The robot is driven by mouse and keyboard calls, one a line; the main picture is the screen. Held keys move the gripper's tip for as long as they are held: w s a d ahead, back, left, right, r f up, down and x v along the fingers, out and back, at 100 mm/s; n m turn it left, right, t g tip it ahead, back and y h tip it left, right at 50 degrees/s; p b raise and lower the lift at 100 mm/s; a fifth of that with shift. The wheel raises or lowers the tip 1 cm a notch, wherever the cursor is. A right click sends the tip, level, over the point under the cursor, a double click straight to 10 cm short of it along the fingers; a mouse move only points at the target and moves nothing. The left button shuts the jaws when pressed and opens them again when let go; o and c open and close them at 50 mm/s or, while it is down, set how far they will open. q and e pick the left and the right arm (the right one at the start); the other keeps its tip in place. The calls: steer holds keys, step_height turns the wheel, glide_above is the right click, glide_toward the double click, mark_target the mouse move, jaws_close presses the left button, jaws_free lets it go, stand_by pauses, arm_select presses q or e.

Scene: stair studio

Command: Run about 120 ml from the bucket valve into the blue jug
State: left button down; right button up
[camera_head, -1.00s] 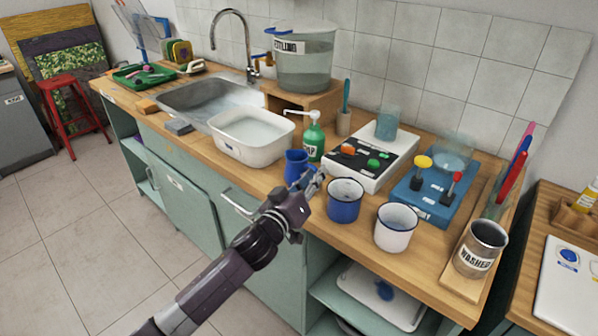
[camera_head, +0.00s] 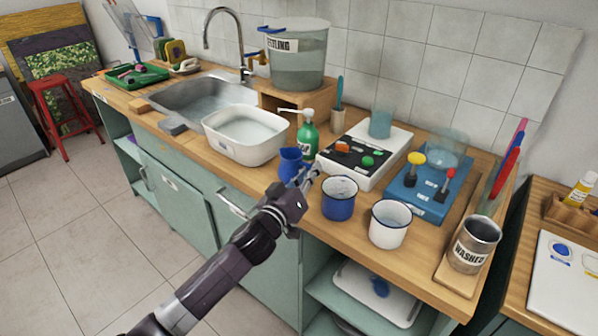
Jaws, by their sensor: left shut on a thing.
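The clear settling bucket (camera_head: 298,62) stands on a wooden riser (camera_head: 262,97) at the back of the counter, holding water. Its brass valve with a blue handle (camera_head: 264,30) is on the bucket's left side. The blue jug (camera_head: 291,164) is at the counter's front edge, left of the soap bottle. My left gripper (camera_head: 308,178) is at the jug's right side, shut on it; the fingers partly cover the jug's lower part. I cannot tell whether the jug touches the counter. My right gripper is not in view.
A white basin (camera_head: 245,150) of water stands left of the jug, before the sink (camera_head: 195,103). A green soap bottle (camera_head: 307,140) is close behind the jug. A blue enamel mug (camera_head: 339,205) and a white mug (camera_head: 388,237) stand to the right.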

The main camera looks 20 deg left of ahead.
arm_select(q)
steer(key=shift+r, duration=0.15)
step_height(320, 180, up, 20)
steer(key=p, duration=0.1)
stand_by(0.4)
